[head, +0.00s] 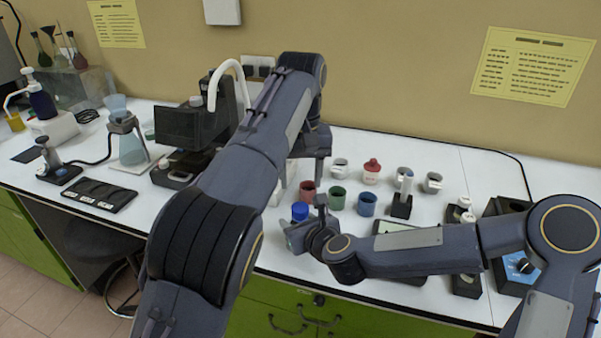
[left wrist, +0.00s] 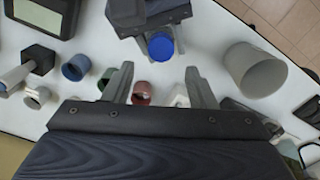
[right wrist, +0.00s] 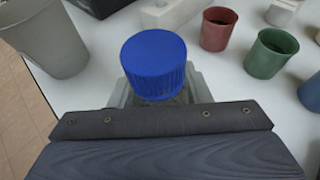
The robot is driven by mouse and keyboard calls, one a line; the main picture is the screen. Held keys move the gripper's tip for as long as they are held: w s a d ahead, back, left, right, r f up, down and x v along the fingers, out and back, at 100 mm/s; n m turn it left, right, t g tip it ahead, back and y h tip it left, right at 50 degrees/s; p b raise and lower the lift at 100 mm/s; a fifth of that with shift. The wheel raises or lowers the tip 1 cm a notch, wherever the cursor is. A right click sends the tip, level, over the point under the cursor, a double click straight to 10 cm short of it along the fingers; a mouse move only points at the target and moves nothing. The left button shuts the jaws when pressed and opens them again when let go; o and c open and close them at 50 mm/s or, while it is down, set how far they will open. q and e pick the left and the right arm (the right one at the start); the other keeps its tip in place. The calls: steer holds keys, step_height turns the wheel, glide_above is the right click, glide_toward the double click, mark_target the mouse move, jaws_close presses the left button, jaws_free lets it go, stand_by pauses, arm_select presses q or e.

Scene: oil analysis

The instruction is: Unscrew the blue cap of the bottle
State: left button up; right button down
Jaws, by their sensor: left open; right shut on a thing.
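The blue cap (head: 299,211) sits on a bottle near the front edge of the table; it shows large and upright in the right wrist view (right wrist: 153,65). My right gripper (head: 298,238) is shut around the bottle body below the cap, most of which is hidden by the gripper. My left gripper (head: 307,172) is open and empty, pointing down behind and above the cap. In the left wrist view the cap (left wrist: 160,46) appears beyond and between the spread fingertips (left wrist: 160,70), apart from them.
Red (head: 307,191), green (head: 338,197) and blue (head: 367,205) cups stand close behind and right of the cap. A grey container (right wrist: 45,38) stands left of it in the right wrist view. A black device (head: 190,135) is farther left.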

mark_target(301, 206)
arm_select(q)
step_height(301, 206, down, 7)
steer(key=shift+f, duration=0.2)
stand_by(0.3)
steer(key=c, duration=1)
steer(key=n, duration=0.4)
steer(key=shift+r, duration=0.25)
steer(key=shift+r, duration=0.9)
